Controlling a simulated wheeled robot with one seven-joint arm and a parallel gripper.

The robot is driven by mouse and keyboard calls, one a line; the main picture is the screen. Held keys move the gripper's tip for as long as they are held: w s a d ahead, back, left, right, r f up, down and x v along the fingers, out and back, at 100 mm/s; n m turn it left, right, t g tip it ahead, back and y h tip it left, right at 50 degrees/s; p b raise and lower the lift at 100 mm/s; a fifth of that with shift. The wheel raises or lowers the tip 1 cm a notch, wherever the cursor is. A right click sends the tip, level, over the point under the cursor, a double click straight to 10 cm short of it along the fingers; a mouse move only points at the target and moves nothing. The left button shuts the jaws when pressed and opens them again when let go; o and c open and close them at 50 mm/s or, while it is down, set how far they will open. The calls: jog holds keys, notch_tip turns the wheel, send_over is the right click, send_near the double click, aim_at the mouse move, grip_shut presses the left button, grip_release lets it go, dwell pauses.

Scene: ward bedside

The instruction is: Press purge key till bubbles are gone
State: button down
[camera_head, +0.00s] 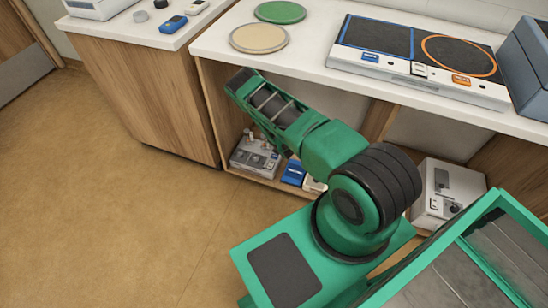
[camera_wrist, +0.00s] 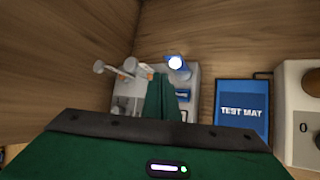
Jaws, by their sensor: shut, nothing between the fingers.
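A grey-white device (camera_head: 254,157) sits on the low shelf under the counter. In the wrist view the device (camera_wrist: 193,77) has pale round-ended posts (camera_wrist: 130,66) on its left and a white disc in a blue surround (camera_wrist: 176,63) at its top. A small blue label shows on its face; I cannot tell which part is the purge key, and no bubbles can be made out. My gripper (camera_wrist: 162,99) is shut and empty, its green fingers in front of the device and hiding its middle. I cannot tell whether they touch it. My arm hides the gripper in the head view.
A blue test mat (camera_wrist: 242,107) lies right of the device, with a white box (camera_wrist: 299,120) beyond it. Wooden shelf walls stand close at the left and back. A white countertop (camera_head: 310,62) is overhead. Another white unit (camera_head: 440,190) is farther right.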

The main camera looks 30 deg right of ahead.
aim_at(275, 158)
jog(key=shift+f, duration=4.25)
jog(key=shift+s+a+f, duration=0.1)
jog(key=shift+f, duration=0.6)
jog(key=shift+r, duration=0.8)
jog(key=shift+r, duration=0.1)
jog(key=shift+r, duration=2.4)
